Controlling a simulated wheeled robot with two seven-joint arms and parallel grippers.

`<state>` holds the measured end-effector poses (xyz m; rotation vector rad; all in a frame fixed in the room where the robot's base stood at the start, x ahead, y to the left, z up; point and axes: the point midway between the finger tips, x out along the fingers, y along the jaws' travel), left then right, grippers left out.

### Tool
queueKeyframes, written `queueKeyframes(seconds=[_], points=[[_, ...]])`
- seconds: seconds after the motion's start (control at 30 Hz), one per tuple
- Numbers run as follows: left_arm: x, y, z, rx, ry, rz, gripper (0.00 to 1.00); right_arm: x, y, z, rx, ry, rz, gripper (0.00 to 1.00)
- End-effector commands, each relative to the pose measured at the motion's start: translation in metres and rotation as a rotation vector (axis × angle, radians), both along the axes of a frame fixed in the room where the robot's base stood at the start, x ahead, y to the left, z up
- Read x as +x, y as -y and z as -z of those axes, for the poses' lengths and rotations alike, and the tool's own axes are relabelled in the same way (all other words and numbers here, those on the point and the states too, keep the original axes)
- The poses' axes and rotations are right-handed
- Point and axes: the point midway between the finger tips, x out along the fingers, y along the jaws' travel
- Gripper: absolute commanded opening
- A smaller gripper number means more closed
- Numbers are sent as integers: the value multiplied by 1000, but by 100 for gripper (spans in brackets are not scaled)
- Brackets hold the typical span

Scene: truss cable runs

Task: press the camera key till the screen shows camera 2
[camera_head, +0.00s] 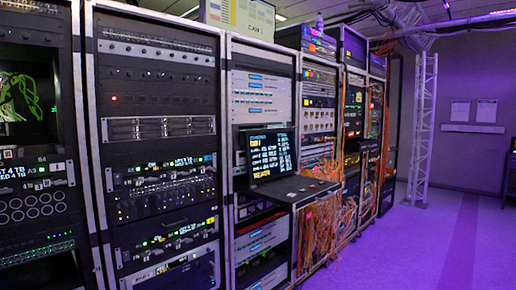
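A small screen (268,153) stands open above a pull-out shelf (290,190) at the front of the middle rack. It shows lines of white and yellow text; one line looks like "CAM 1", but the small text is hard to read. A pale panel (238,18) on top of the same rack has coloured blocks and a label that also looks like "CAM 1". I cannot pick out the camera key. Neither of my grippers is in view.
Tall equipment racks (160,100) run from the left into the distance. Orange cables (318,235) hang beside the shelf. A white truss tower (422,130) stands farther back. The purple-lit floor (425,250) at right is clear.

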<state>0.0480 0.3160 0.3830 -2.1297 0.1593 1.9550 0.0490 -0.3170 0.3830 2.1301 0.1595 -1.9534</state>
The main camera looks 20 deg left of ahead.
Motion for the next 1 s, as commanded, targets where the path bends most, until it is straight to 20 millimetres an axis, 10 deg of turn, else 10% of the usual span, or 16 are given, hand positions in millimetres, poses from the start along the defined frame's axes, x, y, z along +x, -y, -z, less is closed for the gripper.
queueKeyframes(seconds=[0.4,0.7,1.0], points=[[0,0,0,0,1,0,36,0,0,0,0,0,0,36],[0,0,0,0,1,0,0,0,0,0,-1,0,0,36],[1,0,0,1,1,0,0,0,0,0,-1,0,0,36]])
